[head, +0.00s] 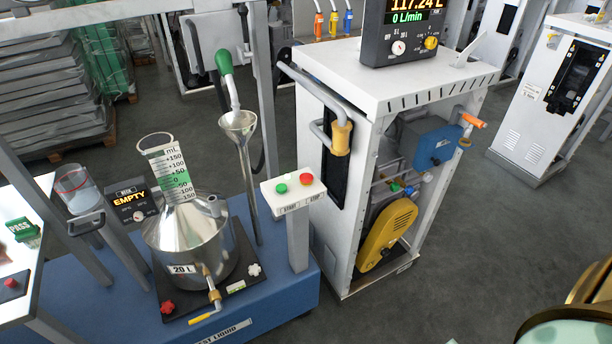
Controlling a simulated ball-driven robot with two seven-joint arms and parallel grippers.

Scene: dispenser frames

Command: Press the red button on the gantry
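A red button (306,178) sits on the right part of a small white control box (290,192), on top of a short grey post. A green button (281,188) is to its left, with a small pale button or lamp between and behind them. The box stands at the right end of the blue base (285,300), by the grey gantry frame (262,75). Nothing touches or covers the red button. Neither of my grippers shows in the head view, so their state is hidden.
A steel 20 L measuring can (190,240) and a funnel (238,125) stand left of the box. A white dispenser cabinet (340,200) with a hose and nozzle (341,135) stands close on its right. Another red button (11,282) is on the left table.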

